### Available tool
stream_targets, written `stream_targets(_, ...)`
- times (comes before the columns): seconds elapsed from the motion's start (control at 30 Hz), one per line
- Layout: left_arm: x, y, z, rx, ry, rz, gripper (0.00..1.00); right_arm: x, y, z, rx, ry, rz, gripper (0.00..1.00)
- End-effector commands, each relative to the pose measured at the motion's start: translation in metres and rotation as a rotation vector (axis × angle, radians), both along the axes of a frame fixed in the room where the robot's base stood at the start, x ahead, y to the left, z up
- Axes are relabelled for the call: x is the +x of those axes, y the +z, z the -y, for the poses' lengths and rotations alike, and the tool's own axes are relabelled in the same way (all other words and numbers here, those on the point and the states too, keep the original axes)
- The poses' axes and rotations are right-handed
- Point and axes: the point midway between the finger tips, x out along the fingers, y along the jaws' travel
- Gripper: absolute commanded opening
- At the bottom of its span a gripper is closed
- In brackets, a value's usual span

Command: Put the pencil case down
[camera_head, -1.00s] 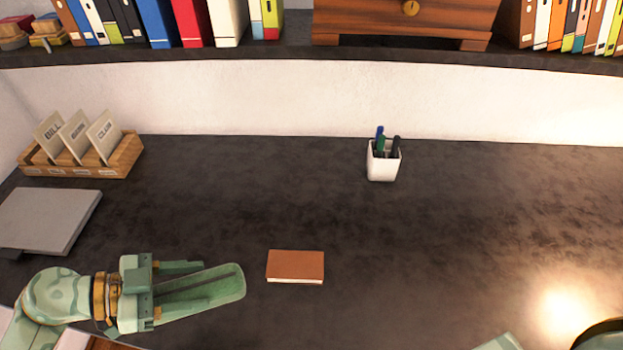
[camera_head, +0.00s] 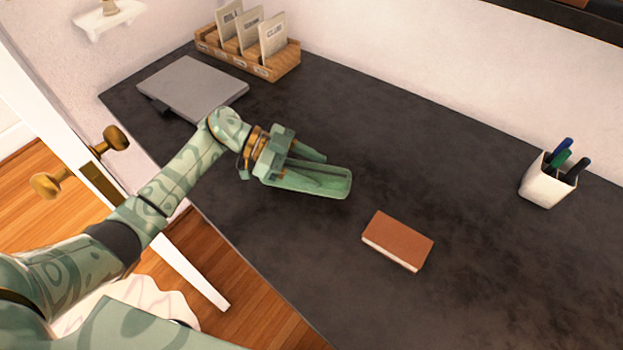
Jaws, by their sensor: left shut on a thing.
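My left gripper (camera_head: 298,168) reaches in over the desk (camera_head: 300,255) from the left. It is shut on a long green pencil case (camera_head: 318,182), whose colour is close to that of my fingers. The case points right, its rounded far end short of the brown notebook. I cannot tell whether its underside touches the desk or hangs just above it. The part of the case nearest the palm is hidden by the gripper. My right gripper is not in view.
A brown notebook (camera_head: 398,238) lies right of the case. A white pen cup (camera_head: 546,184) stands far right. A grey closed laptop-like slab (camera_head: 192,88) and a wooden card holder (camera_head: 262,64) are at the back left. The desk between is bare. A door (camera_head: 75,155) stands at left.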

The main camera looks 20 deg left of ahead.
Motion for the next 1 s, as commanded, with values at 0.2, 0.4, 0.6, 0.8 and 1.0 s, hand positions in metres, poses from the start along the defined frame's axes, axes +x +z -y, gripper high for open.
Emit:
stream_targets(0.2,0.008,-0.021,0.000,-0.003,0.001,-0.004,0.27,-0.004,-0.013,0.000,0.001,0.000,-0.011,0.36)
stream_targets(0.4,0.008,-0.040,-0.001,-0.001,-0.001,-0.001,0.28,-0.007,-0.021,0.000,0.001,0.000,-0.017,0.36)
stream_targets(0.6,0.008,-0.038,-0.001,0.000,0.000,0.000,0.27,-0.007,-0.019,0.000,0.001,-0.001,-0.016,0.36)
stream_targets(0.8,0.008,-0.039,-0.001,0.000,0.000,0.000,0.76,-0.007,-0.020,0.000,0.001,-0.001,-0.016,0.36)
stream_targets(1.0,0.008,-0.039,-0.001,0.000,0.000,0.001,0.76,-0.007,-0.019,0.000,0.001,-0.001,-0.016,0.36)
